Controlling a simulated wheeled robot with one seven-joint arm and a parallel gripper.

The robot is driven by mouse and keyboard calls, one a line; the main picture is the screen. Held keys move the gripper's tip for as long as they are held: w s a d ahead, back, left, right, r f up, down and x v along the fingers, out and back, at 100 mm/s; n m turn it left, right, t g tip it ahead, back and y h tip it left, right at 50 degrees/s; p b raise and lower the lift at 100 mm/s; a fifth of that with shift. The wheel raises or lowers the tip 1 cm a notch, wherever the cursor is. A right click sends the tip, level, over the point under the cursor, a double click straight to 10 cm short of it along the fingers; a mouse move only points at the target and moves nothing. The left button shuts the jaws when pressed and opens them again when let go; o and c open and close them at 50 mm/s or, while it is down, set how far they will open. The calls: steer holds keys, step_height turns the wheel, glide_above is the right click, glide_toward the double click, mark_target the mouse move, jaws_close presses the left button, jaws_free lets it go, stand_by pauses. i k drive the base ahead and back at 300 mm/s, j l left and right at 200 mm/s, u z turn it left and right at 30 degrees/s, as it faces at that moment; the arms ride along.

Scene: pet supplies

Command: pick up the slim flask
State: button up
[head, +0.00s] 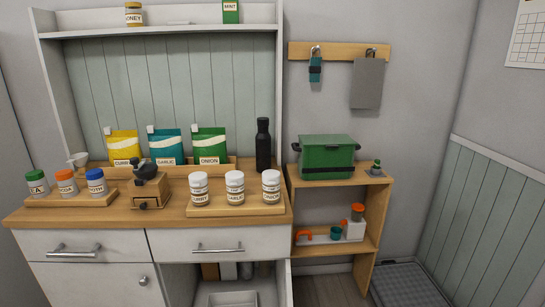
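The slim flask (263,147) appears to be the tall, dark, narrow-necked bottle in the head view. It stands upright at the back right of the wooden counter (168,218), near the cabinet's right side panel. Its lower part is visible behind the white jars. My gripper is not in view.
Several white labelled jars, one an onion jar (271,187), stand on a board in front of the flask. Green (210,146), teal and yellow pouches stand to its left. A grinder (149,188) is further left. A green box (327,160) tops the right shelf. Below, a compartment is open.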

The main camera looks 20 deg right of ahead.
mark_target(263, 139)
steer(key=z, duration=0.4)
steer(key=j+z, duration=0.15)
steer(key=z, duration=0.6)
steer(key=i+j, duration=0.1)
steer(key=j, duration=1.1)
steer(key=i+j, duration=0.15)
steer(key=j, duration=0.45)
steer(key=i+j, duration=0.1)
steer(key=j, duration=0.5)
steer(key=i+j, duration=0.1)
steer(key=j, duration=0.5)
